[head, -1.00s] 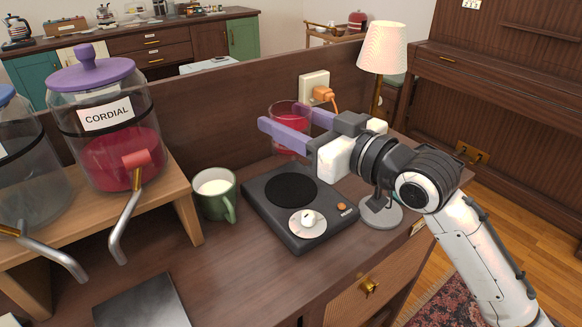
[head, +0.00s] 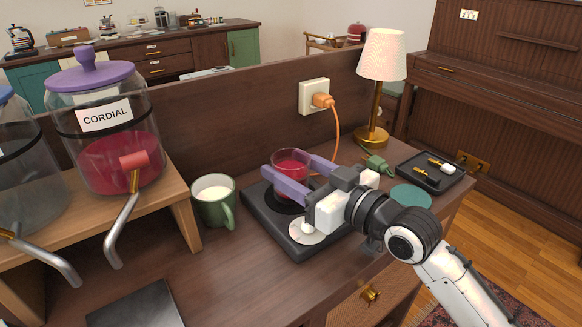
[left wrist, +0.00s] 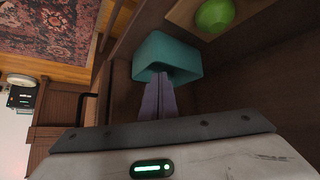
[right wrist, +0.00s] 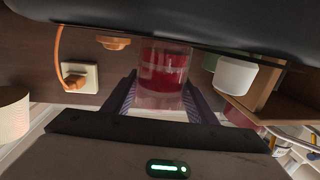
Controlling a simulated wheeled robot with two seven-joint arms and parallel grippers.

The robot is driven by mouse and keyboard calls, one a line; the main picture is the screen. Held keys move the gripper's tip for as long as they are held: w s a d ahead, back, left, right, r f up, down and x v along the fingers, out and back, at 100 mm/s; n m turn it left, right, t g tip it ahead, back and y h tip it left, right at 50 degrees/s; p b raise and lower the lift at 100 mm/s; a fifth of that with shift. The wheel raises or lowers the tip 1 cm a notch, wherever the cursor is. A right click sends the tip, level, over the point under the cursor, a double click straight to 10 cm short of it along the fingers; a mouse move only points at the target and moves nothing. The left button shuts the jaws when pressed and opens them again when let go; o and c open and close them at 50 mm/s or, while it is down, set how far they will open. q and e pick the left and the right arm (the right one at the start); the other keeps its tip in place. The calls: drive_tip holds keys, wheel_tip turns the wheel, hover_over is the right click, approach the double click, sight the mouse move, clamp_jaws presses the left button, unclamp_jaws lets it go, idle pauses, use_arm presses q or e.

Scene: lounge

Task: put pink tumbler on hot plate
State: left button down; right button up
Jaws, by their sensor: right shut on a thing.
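The pink tumbler (head: 292,162), a clear glass with red drink, is upright over the dark disc of the hot plate (head: 258,216) in the head view. My right gripper (head: 286,178) is shut on it, with a purple finger on each side. Whether its base touches the plate is hidden by the near finger. The tumbler also shows between the fingers in the right wrist view (right wrist: 162,72). My left gripper (left wrist: 160,88) shows only in the left wrist view, its fingers together in front of a teal box-like thing (left wrist: 168,58).
A green mug (head: 214,200) stands close left of the hot plate, beside the wooden stand (head: 180,205) with the cordial jar (head: 105,130). Behind are a lamp (head: 380,60), an orange plug (head: 322,100) and its cord. A black tray (head: 432,175) and green coaster (head: 410,195) lie right.

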drive_tip(key=shift+f, duration=0.1)
drive_tip(key=o, duration=1.4)
drive_tip(key=shift+c, duration=0.2)
drive_tip(key=v, duration=1.2)
